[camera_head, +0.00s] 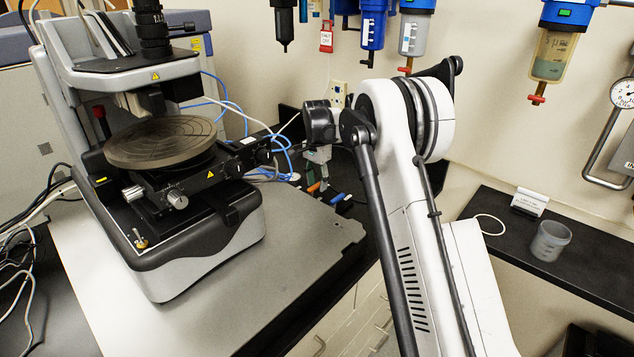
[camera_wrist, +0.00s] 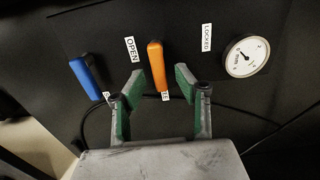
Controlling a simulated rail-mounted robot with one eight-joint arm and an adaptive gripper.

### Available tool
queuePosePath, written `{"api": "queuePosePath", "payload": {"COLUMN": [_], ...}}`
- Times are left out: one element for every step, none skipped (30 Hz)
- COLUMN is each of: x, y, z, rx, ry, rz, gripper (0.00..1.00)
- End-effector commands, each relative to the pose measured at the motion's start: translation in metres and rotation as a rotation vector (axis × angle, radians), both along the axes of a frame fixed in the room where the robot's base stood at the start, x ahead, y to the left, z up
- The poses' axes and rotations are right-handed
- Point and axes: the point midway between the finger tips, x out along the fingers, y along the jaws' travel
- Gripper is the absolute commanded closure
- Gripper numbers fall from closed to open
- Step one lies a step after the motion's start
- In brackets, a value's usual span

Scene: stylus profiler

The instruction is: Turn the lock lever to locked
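The orange lever (camera_wrist: 156,65) stands nearly upright in the wrist view, on a dark panel between an OPEN label (camera_wrist: 131,49) on its left and a LOCKED label (camera_wrist: 206,37) on its right. In the head view the orange lever (camera_head: 313,187) is small, just below my gripper (camera_head: 319,168). In the wrist view my gripper (camera_wrist: 159,80) is open, with green-padded fingers on either side of the lever's lower part. Gaps show between the lever and both pads. I cannot tell how deep the lever sits between the fingers.
A blue lever (camera_wrist: 86,76) is left of the orange one, and a round gauge (camera_wrist: 246,56) is to its right. A black cable (camera_wrist: 250,114) crosses the panel. In the head view the stylus profiler (camera_head: 160,180) stands left of my arm, with blue and white cables near my gripper.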

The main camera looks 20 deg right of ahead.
Motion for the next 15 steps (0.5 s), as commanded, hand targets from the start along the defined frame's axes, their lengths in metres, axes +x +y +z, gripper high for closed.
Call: {"api": "queuePosePath", "payload": {"x": [0.0000,0.0000,0.0000,0.0000,0.0000,0.0000,0.0000,0.0000,0.0000,0.0000,0.0000,0.0000,0.0000,0.0000,-0.0001], "y": [0.0000,0.0000,0.0000,0.0000,0.0000,0.0000,0.0000,0.0000,0.0000,0.0000,0.0000,0.0000,0.0000,0.0000,0.0001], "z": [-0.0002,-0.0002,-0.0001,-0.0001,-0.0001,0.0000,0.0000,0.0000,0.0000,0.0000,0.0001,0.0001,0.0001,0.0001,0.0001], "rx": [0.000,0.000,0.000,0.000,0.000,0.000,0.000,0.000,0.000,0.000,0.000,0.000,0.000,0.000,0.000], "ry": [0.000,0.000,0.000,0.000,0.000,0.000,0.000,0.000,0.000,0.000,0.000,0.000,0.000,0.000,0.000], "rz": [0.000,0.000,0.000,0.000,0.000,0.000,0.000,0.000,0.000,0.000,0.000,0.000,0.000,0.000,0.000], "gripper": [0.68,0.68,0.68,0.68,0.68,0.71,0.75,0.79,0.84,0.88,0.92,0.98,1.00,1.00,1.00]}}
